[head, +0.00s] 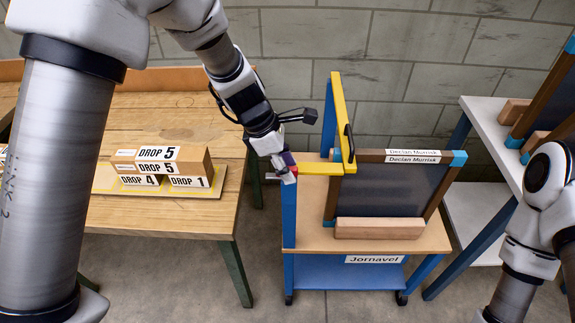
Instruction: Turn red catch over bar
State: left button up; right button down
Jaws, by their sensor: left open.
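A blue frame (289,213) with a yellow bar (318,169) stands at the left of a small wooden-topped cart in the head view. My left gripper (293,146) is open.
The cart (430,237), labelled Jornavel, holds a dark framed board (385,190) and a wooden block (380,228). A wooden table (190,217) with DROP boxes (163,160) stands left, a white table (490,125) right.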

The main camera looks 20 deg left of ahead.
pick_arm(q)
jog(key=shift+w+a+f, duration=0.2)
jog(key=shift+a+f, duration=0.05)
jog(key=shift+a, duration=0.25)
jog(key=shift+c, duration=1.4)
jog(key=shift+s+r, duration=0.1)
jog(key=shift+s, duration=0.05)
grip_shut()
jog(key=shift+d, duration=0.2)
pick_arm(e)
jog(key=shift+w+a+r, duration=0.1)
jog(key=shift+a, duration=0.2)
